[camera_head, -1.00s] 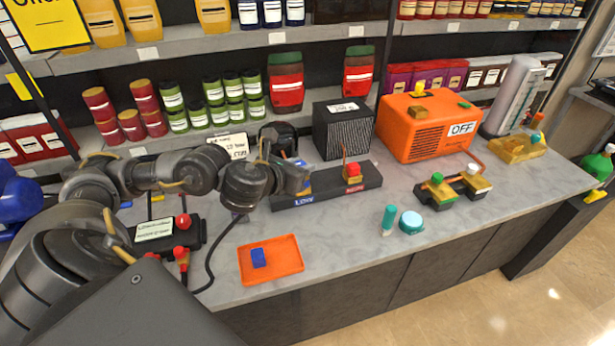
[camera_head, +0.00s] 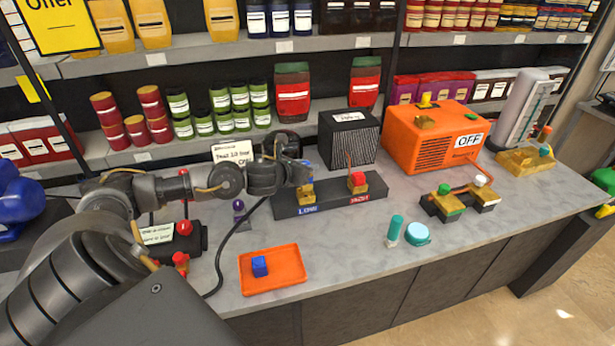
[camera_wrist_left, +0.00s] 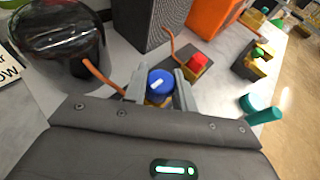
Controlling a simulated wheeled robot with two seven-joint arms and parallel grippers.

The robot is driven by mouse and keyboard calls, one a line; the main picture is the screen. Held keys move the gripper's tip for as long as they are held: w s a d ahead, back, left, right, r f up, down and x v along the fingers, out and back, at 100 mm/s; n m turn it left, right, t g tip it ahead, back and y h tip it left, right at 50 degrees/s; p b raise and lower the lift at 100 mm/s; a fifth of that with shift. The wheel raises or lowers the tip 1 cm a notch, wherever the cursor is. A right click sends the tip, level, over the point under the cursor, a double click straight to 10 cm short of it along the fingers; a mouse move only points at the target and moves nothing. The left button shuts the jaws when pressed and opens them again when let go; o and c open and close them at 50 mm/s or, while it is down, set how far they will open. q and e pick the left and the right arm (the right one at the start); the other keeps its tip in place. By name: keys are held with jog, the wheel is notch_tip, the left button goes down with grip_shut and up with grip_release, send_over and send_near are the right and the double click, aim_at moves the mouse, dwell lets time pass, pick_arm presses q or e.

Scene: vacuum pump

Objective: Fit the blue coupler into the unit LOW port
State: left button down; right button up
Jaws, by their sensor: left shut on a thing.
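The unit is a long black block (camera_head: 330,200) with a blue LOW label at its left and a red label at its right. My left gripper (camera_head: 302,174) is over the LOW end. It is shut on the blue coupler (camera_head: 307,190), a brass body with a blue top. In the left wrist view the blue coupler (camera_wrist_left: 160,84) sits upright between the two grey fingers (camera_wrist_left: 160,92). The fingers hide where its base meets the LOW port, so I cannot tell if it is seated. A red-topped coupler (camera_head: 358,183) stands at the other end. My right gripper is not in view.
An orange tray (camera_head: 288,250) holds a small blue cap (camera_head: 260,266). A black box (camera_head: 348,140) and an orange pump (camera_head: 425,140) stand behind. A brass manifold (camera_head: 450,200), teal cylinder (camera_head: 395,230) and teal disc (camera_head: 417,234) are right. The front counter middle is clear.

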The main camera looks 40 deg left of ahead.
pick_arm(q)
jog(key=shift+w+a+f, duration=0.25)
jog(key=shift+a+f, duration=0.05)
jog(key=shift+f, duration=0.1)
notch_tip(320, 180, down, 3)
jog(key=shift+w, duration=0.1)
jog(key=shift+a+f, duration=0.1)
jog(key=shift+f, duration=0.1)
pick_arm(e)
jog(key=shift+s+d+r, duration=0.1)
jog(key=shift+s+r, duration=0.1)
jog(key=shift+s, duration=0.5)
pick_arm(q)
jog(key=shift+f, duration=0.15)
jog(key=c, duration=1.1)
grip_release()
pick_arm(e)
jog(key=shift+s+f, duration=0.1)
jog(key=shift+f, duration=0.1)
